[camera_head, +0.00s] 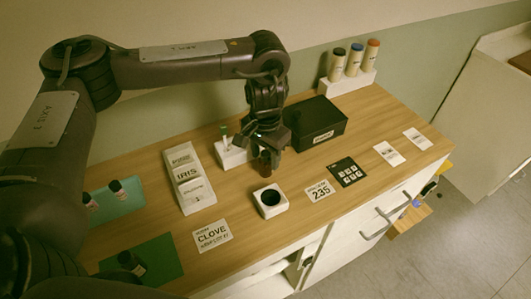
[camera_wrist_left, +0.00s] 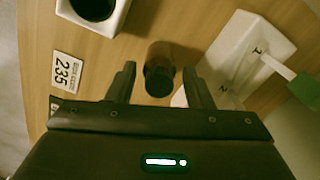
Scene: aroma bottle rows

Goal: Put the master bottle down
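The master bottle, a small dark brown bottle (camera_head: 265,163), is below my left gripper (camera_head: 268,148) in the head view, partly hidden by it. In the left wrist view the bottle (camera_wrist_left: 159,68) lies between the two fingers of the left gripper (camera_wrist_left: 159,80), with a gap on each side. The fingers are apart and do not appear to touch it. Whether its base rests on the wood is hard to see. A white block with a dark round hole (camera_head: 282,209) stands in front of the bottle; its edge also shows in the left wrist view (camera_wrist_left: 119,18). My right gripper is not seen.
A white stand with a green-tipped item (camera_head: 232,156) is close left of the bottle. A black box (camera_head: 316,122) is behind right. Labels, including a 235 card (camera_head: 320,190) and a CLOVE card (camera_head: 212,235), lie flat. Small bottles stand on green mats (camera_head: 160,256) at left.

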